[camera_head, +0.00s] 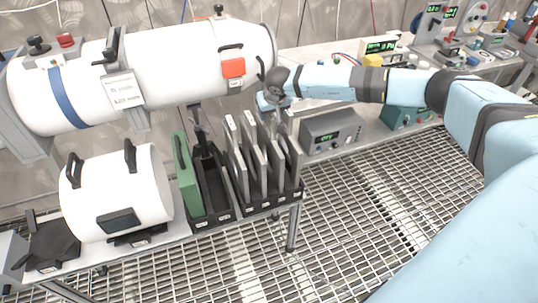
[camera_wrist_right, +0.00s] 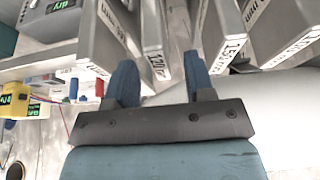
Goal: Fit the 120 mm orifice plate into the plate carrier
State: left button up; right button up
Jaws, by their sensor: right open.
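In the right wrist view, the 120 mm orifice plate (camera_wrist_right: 154,38) is a grey plate with a "120" label on its edge. My right gripper (camera_wrist_right: 160,70) is open, with one blue finger on each side of that labelled edge. I cannot tell whether the fingers touch it. In the head view, my right gripper (camera_head: 284,104) is at the back of a rack of upright grey plates (camera_head: 259,158), and its fingers are mostly hidden. I cannot tell which part is the plate carrier. My left gripper is not in view.
A green plate (camera_head: 184,172) stands beside a black holder (camera_head: 212,182) left of the plates. A large white cylinder (camera_head: 190,62) lies behind; a shorter white drum (camera_head: 118,190) with handles sits front left. A grey instrument box (camera_head: 331,131) is on the bench to the right.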

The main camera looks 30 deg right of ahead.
jog(key=x, duration=0.4)
jog(key=shift+w+d+f, duration=0.15)
jog(key=shift+f, duration=0.1)
jog(key=shift+c, duration=0.2)
grip_shut()
jog(key=shift+r, duration=0.1)
dwell(0.9)
